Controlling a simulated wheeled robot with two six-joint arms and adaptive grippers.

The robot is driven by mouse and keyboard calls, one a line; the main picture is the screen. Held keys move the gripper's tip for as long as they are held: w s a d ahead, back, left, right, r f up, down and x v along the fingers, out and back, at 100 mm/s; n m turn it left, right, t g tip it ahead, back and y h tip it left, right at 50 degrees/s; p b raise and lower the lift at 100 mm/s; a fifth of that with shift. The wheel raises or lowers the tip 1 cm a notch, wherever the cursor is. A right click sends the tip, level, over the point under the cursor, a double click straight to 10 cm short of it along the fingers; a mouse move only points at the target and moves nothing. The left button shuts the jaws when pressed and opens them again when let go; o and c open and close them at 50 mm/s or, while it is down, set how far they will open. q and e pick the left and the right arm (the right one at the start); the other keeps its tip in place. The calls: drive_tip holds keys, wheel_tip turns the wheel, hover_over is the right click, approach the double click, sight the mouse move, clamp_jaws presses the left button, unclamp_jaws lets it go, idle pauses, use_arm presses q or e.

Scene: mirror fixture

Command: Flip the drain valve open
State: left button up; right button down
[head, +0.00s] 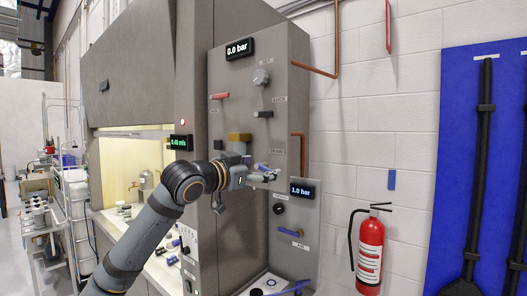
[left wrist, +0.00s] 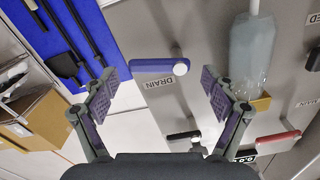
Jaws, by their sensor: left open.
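The drain valve's blue lever (left wrist: 152,66) with a pale round hub (left wrist: 181,67) is on a grey panel (left wrist: 200,25), beside a DRAIN label (left wrist: 156,82). In the left wrist view it lies crosswise between my left gripper's (left wrist: 161,83) spread fingers, with no visible contact. In the head view my left gripper (head: 266,174) is in front of the panel at mid height, and its fingers partly cover the lever area. It is open and holds nothing. My right gripper is not in view.
A clear bowl (left wrist: 252,55) with a brass part (left wrist: 262,103) sits close beside one finger. A red lever (left wrist: 278,141) and a black lever (left wrist: 184,136) are nearby. Another blue lever (head: 290,232) is lower on the panel. A fire extinguisher (head: 370,250) hangs to the right.

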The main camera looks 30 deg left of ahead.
use_arm(q)
drive_tip(key=shift+w+d+p, duration=0.1)
drive_tip(key=shift+w+p, duration=0.25)
drive_tip(key=shift+w, duration=0.55)
drive_tip(key=shift+f, duration=0.1)
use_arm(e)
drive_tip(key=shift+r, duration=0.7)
use_arm(q)
drive_tip(key=shift+s, duration=0.1)
drive_tip(key=shift+c, duration=0.6)
drive_tip(key=c, duration=1)
drive_tip(key=n, duration=0.3)
drive_tip(key=shift+r, duration=0.35)
drive_tip(key=shift+c, duration=0.2)
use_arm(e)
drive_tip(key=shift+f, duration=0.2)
